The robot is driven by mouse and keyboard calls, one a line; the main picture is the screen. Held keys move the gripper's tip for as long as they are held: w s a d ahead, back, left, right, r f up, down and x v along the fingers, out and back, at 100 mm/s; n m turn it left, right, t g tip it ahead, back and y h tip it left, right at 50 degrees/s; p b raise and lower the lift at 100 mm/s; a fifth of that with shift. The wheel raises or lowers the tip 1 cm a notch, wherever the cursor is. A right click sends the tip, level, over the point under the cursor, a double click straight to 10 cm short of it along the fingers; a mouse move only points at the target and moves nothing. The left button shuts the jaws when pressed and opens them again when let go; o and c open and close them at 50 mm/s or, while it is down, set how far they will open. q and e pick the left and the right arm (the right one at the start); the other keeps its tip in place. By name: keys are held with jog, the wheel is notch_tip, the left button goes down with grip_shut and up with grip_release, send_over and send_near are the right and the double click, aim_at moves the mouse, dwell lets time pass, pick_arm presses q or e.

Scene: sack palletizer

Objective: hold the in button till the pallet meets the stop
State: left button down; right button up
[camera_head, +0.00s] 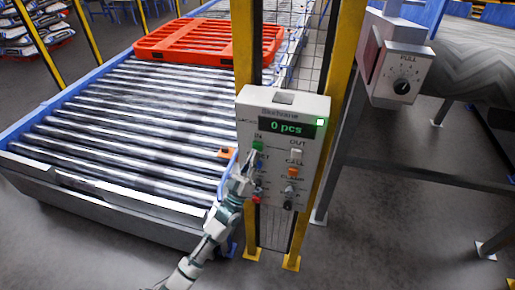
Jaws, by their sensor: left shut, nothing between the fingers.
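The control box (282,112) hangs on a yellow post and its display reads "0 pcs". The green in button (258,145) is at the upper left of its controls, under the label IN. My left gripper (251,159) is shut and empty, with its tips at or just below the green button. I cannot tell whether they press it. The orange-red pallet (205,40) lies at the far end of the roller conveyor (130,120). A small orange block (227,153) sits at the conveyor's right edge; I cannot tell if it is the stop. My right gripper is not in view.
The white OUT button (296,154) and an orange button (293,172) are close by on the box. A grey box with a black knob (402,87) stands to the right. Bare rollers lie in front of the pallet.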

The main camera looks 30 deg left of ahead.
pick_arm(q)
jog(key=shift+a+y, duration=0.3)
jog(key=shift+d, duration=0.15)
dwell(0.5)
jog(key=shift+w+r, duration=0.1)
jog(key=shift+w, duration=0.25)
